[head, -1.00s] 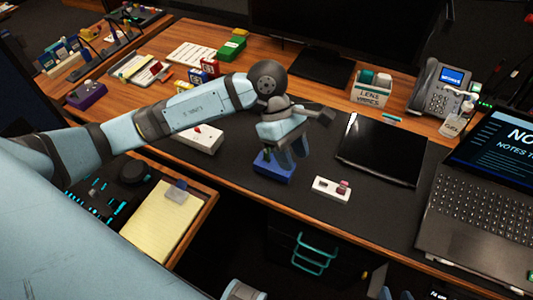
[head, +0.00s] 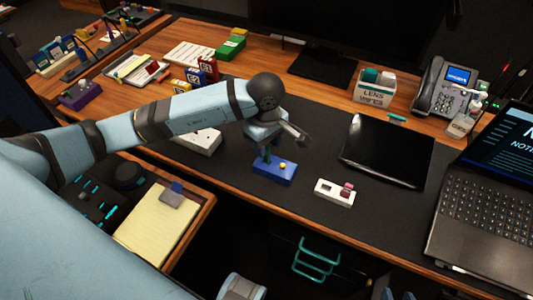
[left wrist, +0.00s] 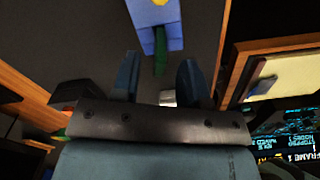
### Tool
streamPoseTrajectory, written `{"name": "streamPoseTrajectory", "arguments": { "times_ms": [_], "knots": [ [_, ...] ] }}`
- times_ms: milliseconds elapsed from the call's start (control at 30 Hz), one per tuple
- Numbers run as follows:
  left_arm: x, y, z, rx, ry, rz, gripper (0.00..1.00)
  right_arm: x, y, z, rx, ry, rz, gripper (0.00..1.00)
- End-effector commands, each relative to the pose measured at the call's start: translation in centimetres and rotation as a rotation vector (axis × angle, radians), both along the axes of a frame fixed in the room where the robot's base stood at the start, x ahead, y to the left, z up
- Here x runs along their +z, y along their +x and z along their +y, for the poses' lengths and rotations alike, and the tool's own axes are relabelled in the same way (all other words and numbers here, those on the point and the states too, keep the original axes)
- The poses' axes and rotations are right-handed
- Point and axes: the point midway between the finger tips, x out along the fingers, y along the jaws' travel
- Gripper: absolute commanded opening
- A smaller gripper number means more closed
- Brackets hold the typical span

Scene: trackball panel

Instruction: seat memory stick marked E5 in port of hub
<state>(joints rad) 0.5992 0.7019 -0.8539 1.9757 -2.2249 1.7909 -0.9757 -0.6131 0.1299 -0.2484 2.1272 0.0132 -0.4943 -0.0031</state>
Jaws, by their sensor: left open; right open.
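A blue block (head: 273,172) with a yellow ball on top stands on the dark mat; it also shows in the left wrist view (left wrist: 150,14). A slim green piece (left wrist: 160,52) sticks out of its near end there. My left gripper (head: 259,157) is just behind and left of the block, partly hidden by my wrist. In the left wrist view its jaws (left wrist: 158,74) are open, with the green piece ahead of the gap and nothing gripped. No E5 marking is legible.
Another white block (head: 199,139) lies left, partly behind my arm. A dark glossy slab (head: 386,150) lies right, beside a laptop (head: 480,205). A notepad (head: 160,225) is at lower left. The mat around the white slotted block is clear.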

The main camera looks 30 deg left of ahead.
Motion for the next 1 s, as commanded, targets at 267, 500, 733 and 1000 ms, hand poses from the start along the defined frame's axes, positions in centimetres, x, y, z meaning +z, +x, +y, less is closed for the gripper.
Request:
{"name": "streamPoseTrajectory", "arguments": {
  "times_ms": [267, 500, 733, 1000],
  "knots": [
    [-4.1, 0.0, -0.1, 0.002, -0.001, 0.004, 0.40, -0.3, 0.0, 0.0, 0.002, -0.002, -0.001, 0.43],
    [-4.5, 0.0, -0.1, 0.000, 0.000, 0.001, 0.40, -0.2, 0.0, 0.0, 0.002, -0.003, -0.003, 0.43],
    [-4.5, 0.0, -0.1, 0.000, 0.000, 0.002, 0.01, -0.2, 0.0, 0.0, 0.003, -0.002, -0.003, 0.43],
    [-4.5, 0.0, -0.1, 0.000, 0.000, 0.002, 0.00, -0.2, 0.0, 0.0, 0.003, -0.002, -0.004, 0.43]
  ]
}}
